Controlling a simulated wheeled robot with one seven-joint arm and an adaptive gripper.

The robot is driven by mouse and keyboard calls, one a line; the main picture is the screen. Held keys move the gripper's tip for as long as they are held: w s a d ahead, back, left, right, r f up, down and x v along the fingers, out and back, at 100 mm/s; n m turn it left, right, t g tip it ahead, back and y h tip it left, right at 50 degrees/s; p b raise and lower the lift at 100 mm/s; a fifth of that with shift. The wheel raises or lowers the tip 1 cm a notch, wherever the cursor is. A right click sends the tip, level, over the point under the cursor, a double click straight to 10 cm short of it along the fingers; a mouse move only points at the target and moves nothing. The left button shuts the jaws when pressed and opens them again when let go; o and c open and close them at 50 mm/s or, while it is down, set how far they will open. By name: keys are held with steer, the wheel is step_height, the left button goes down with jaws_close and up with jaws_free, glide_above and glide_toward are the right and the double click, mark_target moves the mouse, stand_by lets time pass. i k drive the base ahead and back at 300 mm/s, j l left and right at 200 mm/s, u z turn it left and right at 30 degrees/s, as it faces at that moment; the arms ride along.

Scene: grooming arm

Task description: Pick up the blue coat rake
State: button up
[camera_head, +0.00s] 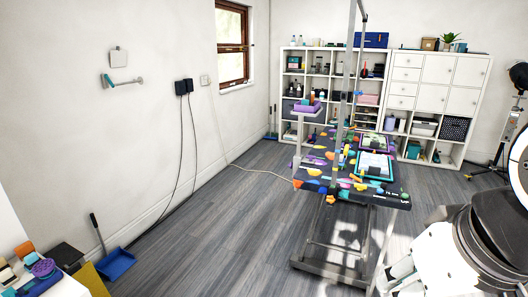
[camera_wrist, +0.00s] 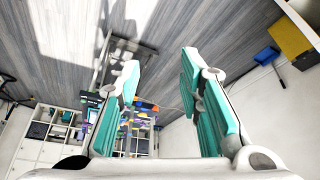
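My gripper (camera_wrist: 160,66) shows in the wrist view with its two teal-padded fingers wide apart and nothing between them. In the head view my arm is at the lower right, beside the grooming table (camera_head: 345,192), whose patterned top holds several small coloured items. Another group of small grooming tools, with a purple brush (camera_head: 42,267) among them, lies on a white surface (camera_head: 72,287) at the lower left, far from my arm. I cannot make out for certain which item, if any, is the blue coat rake.
A blue dustpan (camera_head: 116,264) and a yellow box (camera_head: 90,281) stand on the floor at left. White shelves (camera_head: 432,98) line the back wall. A tripod stand (camera_head: 497,150) is at right.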

mark_target(342, 161)
steer(key=i+j+z, duration=0.25)
steer(key=i+z, duration=0.15)
steer(key=i, duration=0.6)
steer(key=i+j+z, duration=0.4)
steer(key=i+j, duration=0.2)
steer(key=i, duration=0.4)
steer(key=i+j+z, duration=0.45)
steer(key=i+j, duration=0.4)
